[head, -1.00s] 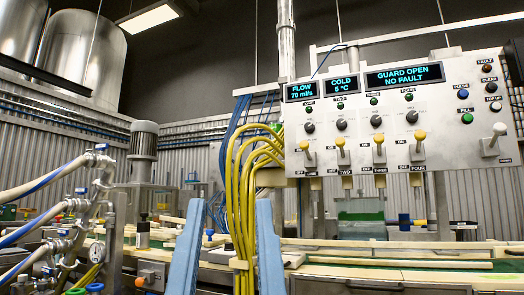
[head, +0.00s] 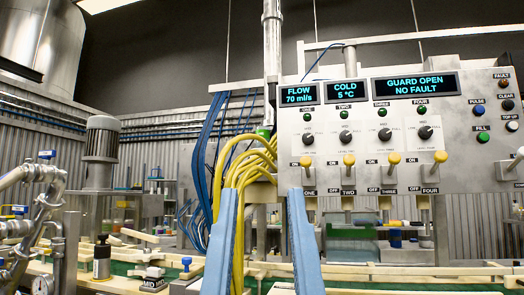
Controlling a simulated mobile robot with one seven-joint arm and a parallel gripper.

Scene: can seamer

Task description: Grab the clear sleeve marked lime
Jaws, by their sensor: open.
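Yellow hoses (head: 238,200) show behind and between the fingers. I cannot pick out a clear sleeve marked lime; no label reading lime is legible. A see-through tank with green contents (head: 350,252) stands behind the line, below the control panel and right of my gripper.
A control panel (head: 455,150) with levers and lit displays hangs at the right. A pipe manifold with a gauge (head: 28,225) stands at the left. A rail and green conveyor run across the bottom. A black-topped bottle (head: 102,262) stands at lower left.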

